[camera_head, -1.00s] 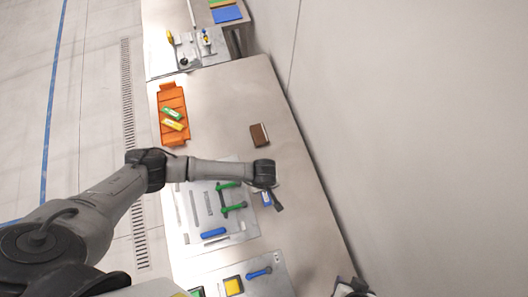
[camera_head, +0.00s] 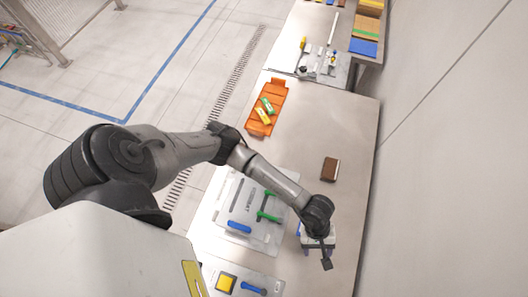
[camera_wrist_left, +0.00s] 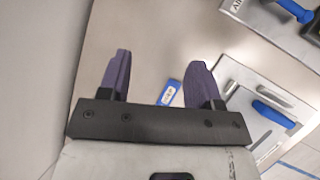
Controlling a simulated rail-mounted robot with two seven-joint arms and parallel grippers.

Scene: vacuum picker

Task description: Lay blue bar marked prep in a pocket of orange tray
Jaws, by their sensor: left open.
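The blue bar with a white label (camera_wrist_left: 168,94) lies on the pale tabletop in the left wrist view. It shows in the gap between my finger pads, nearer the right one, and its lower end is hidden by the gripper body. My left gripper (camera_wrist_left: 158,75) is open and empty above the table. In the head view my left gripper (camera_head: 325,252) hangs at the table's right side, and only a sliver of the blue bar (camera_head: 299,229) shows beside it. The orange tray (camera_head: 279,84) is farther up the table, holding a green bar (camera_head: 267,106) and a yellow bar (camera_head: 262,116).
A brown block (camera_head: 330,169) sits right of the tray. A grey panel with green handles and a blue handle (camera_head: 239,227) lies left of my gripper. Another plate with a yellow square (camera_head: 226,283) is nearer. A wall runs along the right. Table between tray and brown block is clear.

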